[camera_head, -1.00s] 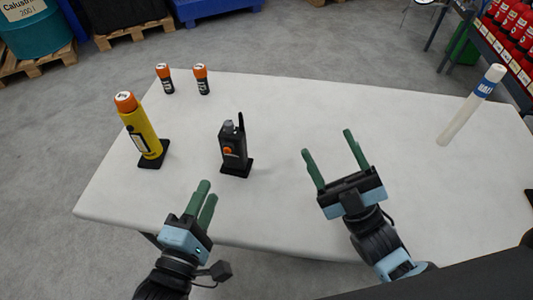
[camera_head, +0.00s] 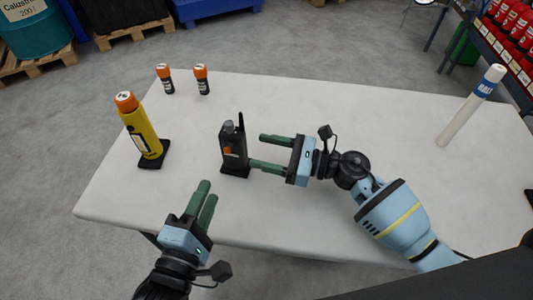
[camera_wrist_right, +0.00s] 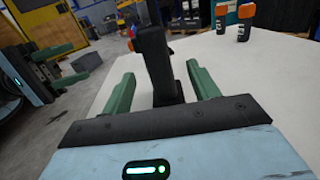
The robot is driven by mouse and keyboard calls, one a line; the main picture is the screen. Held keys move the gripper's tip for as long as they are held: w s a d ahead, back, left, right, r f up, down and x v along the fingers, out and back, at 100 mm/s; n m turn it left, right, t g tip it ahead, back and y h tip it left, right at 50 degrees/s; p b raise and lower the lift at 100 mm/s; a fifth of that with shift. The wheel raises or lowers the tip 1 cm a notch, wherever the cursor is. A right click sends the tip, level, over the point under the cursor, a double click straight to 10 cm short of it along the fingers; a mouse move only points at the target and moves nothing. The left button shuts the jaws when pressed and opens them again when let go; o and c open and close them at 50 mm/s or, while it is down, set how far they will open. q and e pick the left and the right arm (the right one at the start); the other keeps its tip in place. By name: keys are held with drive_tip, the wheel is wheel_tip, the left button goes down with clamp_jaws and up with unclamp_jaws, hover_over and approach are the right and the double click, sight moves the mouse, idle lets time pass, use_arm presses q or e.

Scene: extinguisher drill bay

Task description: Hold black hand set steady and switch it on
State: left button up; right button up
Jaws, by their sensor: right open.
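The black hand set (camera_head: 232,160) stands upright on a small dark base on the white table, with an aerial, a top knob and an orange button on its front. My right gripper (camera_head: 257,151) is open beside its right side, fingers pointing left at it.
A yellow torch-like cylinder (camera_head: 143,134) with an orange top stands on a dark base to the left. Two small orange-topped black torches (camera_head: 202,80) stand behind. A white tube (camera_head: 470,107) with a blue band is at the right. The table's (camera_head: 320,100) middle is clear.

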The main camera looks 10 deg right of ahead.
sight(246, 151)
drive_tip(key=shift+s+f, duration=0.1)
drive_tip(key=shift+f, duration=0.45)
drive_tip(key=shift+x, duration=4)
drive_tip(key=shift+s, duration=0.15)
drive_tip(key=shift+c, duration=0.4)
drive_tip(key=c, duration=1.2)
use_arm(q)
clamp_jaws()
use_arm(e)
clamp_jaws()
